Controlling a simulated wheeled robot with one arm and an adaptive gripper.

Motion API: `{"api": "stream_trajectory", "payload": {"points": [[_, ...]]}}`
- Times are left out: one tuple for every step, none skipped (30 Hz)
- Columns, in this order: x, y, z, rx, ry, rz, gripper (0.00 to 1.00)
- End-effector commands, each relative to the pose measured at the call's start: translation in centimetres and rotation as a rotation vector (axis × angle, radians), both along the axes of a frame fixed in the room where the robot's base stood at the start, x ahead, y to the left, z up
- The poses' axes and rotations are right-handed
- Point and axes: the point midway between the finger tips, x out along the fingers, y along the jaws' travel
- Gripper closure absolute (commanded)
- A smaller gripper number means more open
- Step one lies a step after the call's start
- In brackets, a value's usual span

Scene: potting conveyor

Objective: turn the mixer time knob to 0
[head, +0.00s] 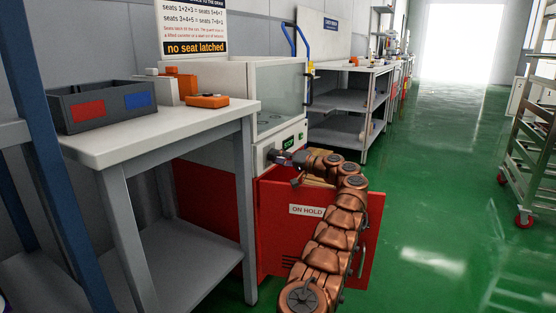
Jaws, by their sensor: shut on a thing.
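The mixer appears to be the white machine (206,77) with a clear window (280,98). Its light front panel (260,158) carries a small green display or label (287,143). The knob's pointer and scale cannot be read here.
A red front marked ON HOLD (275,235) stands below the panel, behind my arm. A white table (150,133) with a grey bin (100,122) and orange items (207,101) is at left. A wheeled rack (528,150) is at right. The green floor between is clear.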

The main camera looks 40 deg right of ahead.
Motion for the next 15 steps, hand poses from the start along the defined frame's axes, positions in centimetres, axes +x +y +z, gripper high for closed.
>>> {"api": "stream_trajectory", "payload": {"points": [[0.09,0.09,-0.16,-0.004,0.001,0.002,0.97],[0.09,0.09,-0.16,-0.004,0.001,0.002,0.97],[0.09,0.08,-0.15,-0.004,0.001,0.001,0.97],[0.09,0.08,-0.15,-0.004,0.001,0.001,0.97],[0.09,0.08,-0.15,-0.004,0.001,0.001,0.97],[0.09,0.08,-0.15,-0.004,0.001,0.001,0.97],[0.09,0.08,-0.13,-0.004,0.001,0.001,0.97],[0.09,0.08,-0.13,-0.004,0.001,0.001,0.97],[0.09,0.08,-0.12,-0.004,0.001,0.001,0.97],[0.09,0.08,-0.12,-0.004,0.001,0.001,0.97],[0.09,0.07,-0.11,-0.004,0.001,0.001,0.97],[0.09,0.06,-0.11,-0.004,0.001,0.001,0.60],[0.09,0.06,-0.11,-0.003,0.001,0.001,0.57],[0.08,0.05,-0.11,-0.003,0.000,0.000,0.54],[0.07,0.03,-0.10,-0.003,0.000,0.000,0.50]]}}
